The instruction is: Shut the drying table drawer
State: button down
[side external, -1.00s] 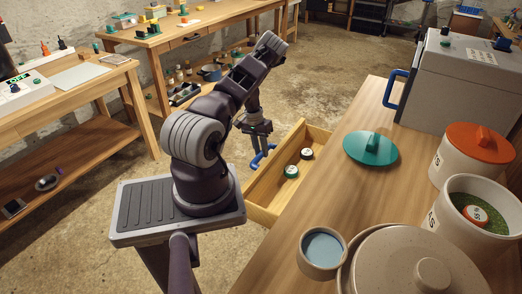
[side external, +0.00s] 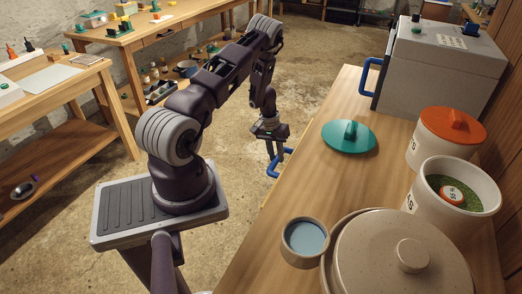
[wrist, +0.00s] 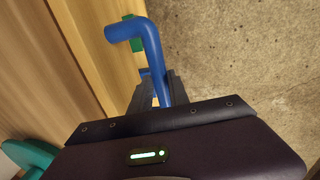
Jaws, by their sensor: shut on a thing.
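The drying table (side external: 300,187) runs along the right in the side view. Its drawer's interior is out of sight, and the drawer looks flush under the tabletop edge. The blue drawer handle (side external: 281,163) sticks out at the table's edge; it also shows in the wrist view (wrist: 150,45). My gripper (side external: 272,152) is at the handle with its fingers shut on it, pointing down. In the wrist view the fingers (wrist: 158,92) close around the lower part of the blue bar. The drawer front is mostly hidden by the tabletop in the side view.
On the tabletop are a teal lid (side external: 349,137), a small cup (side external: 305,242), a big lidded crock (side external: 400,265), white jars (side external: 452,195) and a grey box (side external: 440,75). Bare concrete floor (side external: 330,45) lies beyond the table. Workbenches stand at left.

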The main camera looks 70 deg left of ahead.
jog(key=w+d, duration=0.2)
jog(key=shift+w+d, duration=0.4)
jog(key=c, duration=1.3)
grip_release()
jog(key=shift+o, duration=0.2)
jog(key=shift+r, duration=0.1)
notch_tip(320, 180, up, 7)
jog(key=s+a, duration=0.1)
